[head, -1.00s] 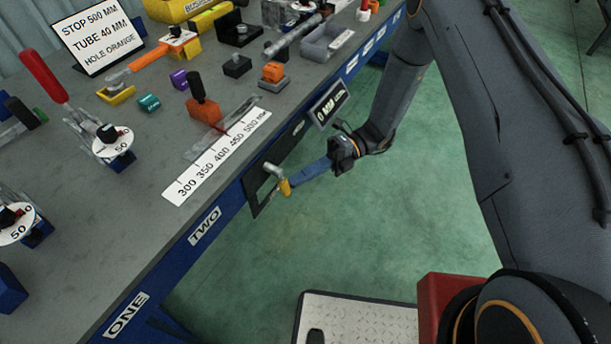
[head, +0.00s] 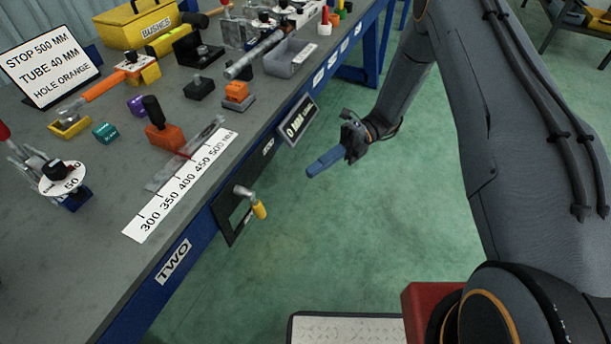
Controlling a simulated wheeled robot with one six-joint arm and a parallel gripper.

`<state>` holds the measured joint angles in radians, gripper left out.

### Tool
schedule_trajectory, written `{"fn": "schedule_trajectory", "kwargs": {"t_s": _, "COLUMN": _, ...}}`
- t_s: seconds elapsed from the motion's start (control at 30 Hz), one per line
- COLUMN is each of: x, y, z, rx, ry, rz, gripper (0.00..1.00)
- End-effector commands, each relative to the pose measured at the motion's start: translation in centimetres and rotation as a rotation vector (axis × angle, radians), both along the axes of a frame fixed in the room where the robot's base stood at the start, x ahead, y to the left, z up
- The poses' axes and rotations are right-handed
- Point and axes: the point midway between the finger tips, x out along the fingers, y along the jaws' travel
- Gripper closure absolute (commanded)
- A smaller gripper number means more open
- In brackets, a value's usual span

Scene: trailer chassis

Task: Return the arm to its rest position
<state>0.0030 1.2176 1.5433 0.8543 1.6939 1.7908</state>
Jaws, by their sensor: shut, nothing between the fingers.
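My gripper (head: 312,170) is at the end of my grey arm, in the middle of the head view. Its blue fingers are shut with nothing between them. It hangs over the green floor, off the front edge of the bench, clear of everything. The crank with a yellow handle (head: 259,210) sticks out from a black plate on the bench front. It is below and left of my fingertips, with a visible gap between them.
The grey bench (head: 90,240) fills the left side. On it are a scale strip (head: 185,185), an orange block with a black handle (head: 165,138), a toggle clamp (head: 62,180) and a sign (head: 50,68). A small display (head: 297,120) hangs on the bench front. Green floor (head: 360,240) is free.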

Motion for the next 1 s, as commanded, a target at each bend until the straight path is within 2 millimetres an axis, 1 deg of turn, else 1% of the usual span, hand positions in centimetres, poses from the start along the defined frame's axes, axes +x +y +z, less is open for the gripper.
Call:
{"fn": "schedule_trajectory", "kwargs": {"t_s": 0.1, "x": 0.3, "y": -0.4, "z": 0.1, "rx": -0.001, "ry": 0.001, "rz": 0.000, "gripper": 1.00}}
{"fn": "schedule_trajectory", "kwargs": {"t_s": 0.27, "x": 0.4, "y": -0.6, "z": 0.2, "rx": 0.000, "ry": -0.005, "rz": 0.000, "gripper": 1.00}}
{"fn": "schedule_trajectory", "kwargs": {"t_s": 0.37, "x": 0.1, "y": -0.8, "z": 0.9, "rx": 0.001, "ry": -0.055, "rz": 0.015, "gripper": 1.00}}
{"fn": "schedule_trajectory", "kwargs": {"t_s": 0.47, "x": -0.6, "y": -1.4, "z": 2.3, "rx": 0.005, "ry": -0.176, "rz": 0.059, "gripper": 1.00}}
{"fn": "schedule_trajectory", "kwargs": {"t_s": 0.67, "x": -3.2, "y": -4.0, "z": 5.9, "rx": 0.038, "ry": -0.532, "rz": 0.236, "gripper": 1.00}}
{"fn": "schedule_trajectory", "kwargs": {"t_s": 0.87, "x": -6.0, "y": -7.3, "z": 9.1, "rx": 0.097, "ry": -0.878, "rz": 0.482, "gripper": 1.00}}
{"fn": "schedule_trajectory", "kwargs": {"t_s": 1.0, "x": -8.0, "y": -9.8, "z": 11.3, "rx": 0.157, "ry": -1.099, "rz": 0.692, "gripper": 1.00}}
